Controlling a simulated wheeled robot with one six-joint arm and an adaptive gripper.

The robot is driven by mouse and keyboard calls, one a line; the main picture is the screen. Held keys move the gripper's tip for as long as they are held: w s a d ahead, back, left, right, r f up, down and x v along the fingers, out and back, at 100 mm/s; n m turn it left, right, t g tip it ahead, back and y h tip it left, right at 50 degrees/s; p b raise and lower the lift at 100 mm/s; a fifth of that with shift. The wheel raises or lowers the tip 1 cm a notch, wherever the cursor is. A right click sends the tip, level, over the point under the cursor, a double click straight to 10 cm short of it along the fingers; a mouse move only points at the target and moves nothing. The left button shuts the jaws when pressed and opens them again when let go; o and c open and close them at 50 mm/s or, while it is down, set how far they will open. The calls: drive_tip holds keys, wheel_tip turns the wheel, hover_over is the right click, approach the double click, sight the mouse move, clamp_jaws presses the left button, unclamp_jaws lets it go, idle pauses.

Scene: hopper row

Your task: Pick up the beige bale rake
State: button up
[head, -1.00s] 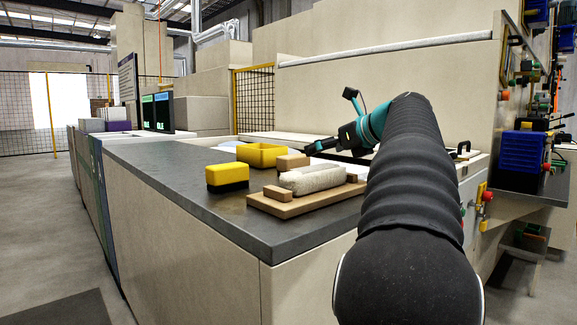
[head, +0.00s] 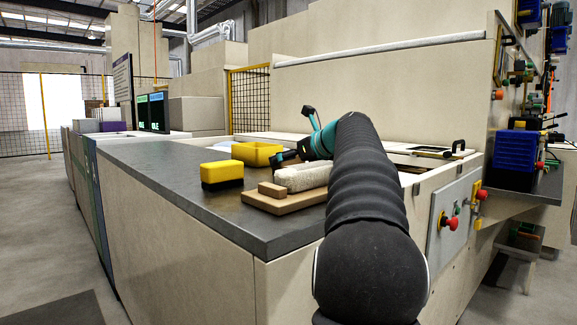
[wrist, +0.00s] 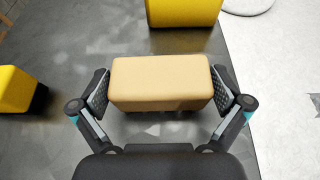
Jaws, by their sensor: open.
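A plain beige block (wrist: 160,82) lies between the fingers of my gripper (wrist: 160,92) in the wrist view. It is the only beige thing at my fingers; I see no rake teeth or handle on it. One finger is on each side, very close to its ends; I cannot tell whether they touch. My gripper is open. In the head view my gripper (head: 281,158) is low over the dark counter (head: 190,190), between the yellow tray and the white roll, and the block is mostly hidden there.
A yellow-and-black block (head: 221,174) stands left of my gripper. A yellow tray (head: 257,153) is behind it. A white roll (head: 303,177) and a small tan block (head: 271,189) lie on a tan board (head: 297,203) in front. The counter's left part is clear.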

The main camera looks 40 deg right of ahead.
drive_tip(key=c, duration=0.9)
drive_tip(key=shift+r, duration=0.1)
